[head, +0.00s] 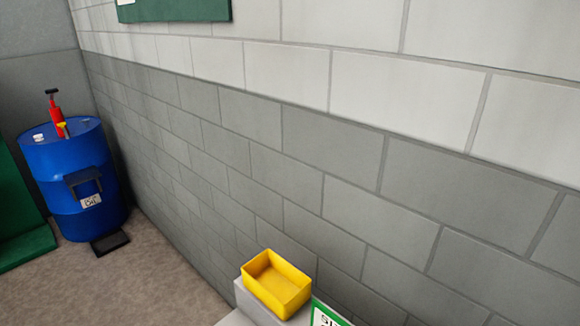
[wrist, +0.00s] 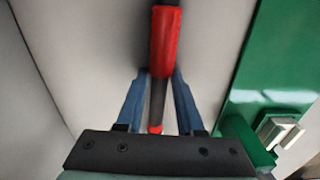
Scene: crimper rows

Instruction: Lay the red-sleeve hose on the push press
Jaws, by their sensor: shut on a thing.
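My gripper (wrist: 159,73) shows in the wrist view with its two blue fingers shut on the red-sleeve hose (wrist: 164,45). The red sleeve lies just beyond the fingertips, and dark hose runs between the fingers back toward the palm. A smaller red band sits on the hose near the palm. The far end of the hose runs out of the top of the picture. Neither my gripper nor the hose shows in the head view. I cannot make out the push press for certain in either view.
A green upright part (wrist: 255,70) with a pale metal fitting (wrist: 278,132) stands right of my gripper. In the head view, a yellow bin (head: 276,284) sits low by the block wall (head: 300,130), beside a partly cut-off sign (head: 328,316). A blue drum (head: 68,180) stands at left.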

